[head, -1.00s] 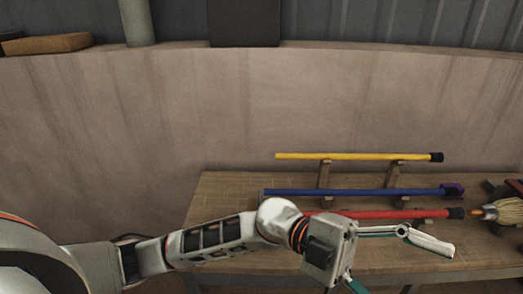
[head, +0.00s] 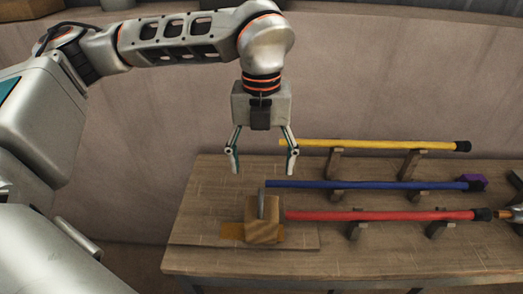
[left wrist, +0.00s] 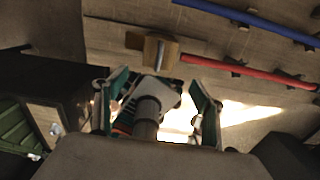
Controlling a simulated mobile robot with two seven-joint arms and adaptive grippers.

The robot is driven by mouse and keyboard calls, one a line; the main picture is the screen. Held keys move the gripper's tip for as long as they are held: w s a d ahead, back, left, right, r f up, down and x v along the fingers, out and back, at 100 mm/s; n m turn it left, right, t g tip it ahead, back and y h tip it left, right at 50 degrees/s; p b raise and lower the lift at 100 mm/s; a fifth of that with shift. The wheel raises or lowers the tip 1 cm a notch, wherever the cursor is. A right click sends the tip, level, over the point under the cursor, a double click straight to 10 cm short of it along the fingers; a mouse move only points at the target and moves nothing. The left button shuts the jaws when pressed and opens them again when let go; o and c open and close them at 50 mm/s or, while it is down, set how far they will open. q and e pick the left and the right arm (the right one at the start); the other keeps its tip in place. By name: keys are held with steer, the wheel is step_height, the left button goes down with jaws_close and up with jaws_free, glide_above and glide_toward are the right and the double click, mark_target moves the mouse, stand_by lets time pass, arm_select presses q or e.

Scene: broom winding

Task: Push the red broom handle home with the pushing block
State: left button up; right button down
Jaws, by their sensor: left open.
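The red broom handle (head: 385,216) lies level on wooden rests on the bench. Its black right end is close to a broom head (head: 508,214) at the right edge. The pushing block (head: 263,226), a wooden block with an upright metal piece, stands near the handle's left end; a small gap seems to show between them. My left gripper (head: 262,166) is open and empty, pointing down above the block. In the left wrist view the block (left wrist: 151,48) and the red handle (left wrist: 240,70) lie beyond the open fingers (left wrist: 160,100).
A blue handle (head: 370,185) and a yellow handle (head: 370,145) lie on rests behind the red one. The bench's (head: 210,190) left part is mostly clear. A curved wall (head: 400,90) stands behind.

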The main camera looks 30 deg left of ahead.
mark_target(261, 195)
arm_select(q)
steer(key=shift+a+f+b, duration=0.2)
steer(key=shift+f+b, duration=0.2)
steer(key=shift+f, duration=0.2)
step_height(261, 195, down, 10)
steer(key=b, duration=0.5)
steer(key=shift+w+r+b, duration=0.1)
steer(key=shift+b, duration=0.25)
steer(key=shift+f, duration=0.35)
jaws_close()
